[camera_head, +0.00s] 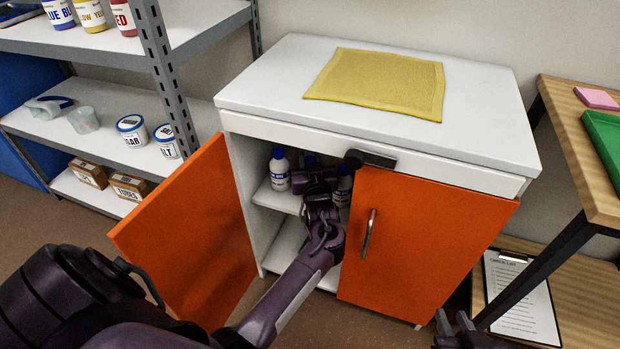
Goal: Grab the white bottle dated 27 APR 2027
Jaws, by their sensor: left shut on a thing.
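White bottles with blue caps stand on the upper shelf inside the orange-doored cabinet. One bottle (281,172) is at the left and apart from my gripper; another bottle (343,188) is at the right, partly covered. A middle bottle (310,159) shows little more than its cap behind my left gripper (318,180). My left gripper reaches in between the doors and is shut on a bottle, seemingly the middle one; its jaws hide most of it. The label dates are too small to read. My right gripper (453,322) shows at the bottom edge, its tips apart and empty.
The left door (190,235) is swung open; the right door (420,245) stands in front of the cabinet's right half. A yellow cloth (376,83) lies on the cabinet top. A grey shelf rack stands left, a wooden table (580,150) right.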

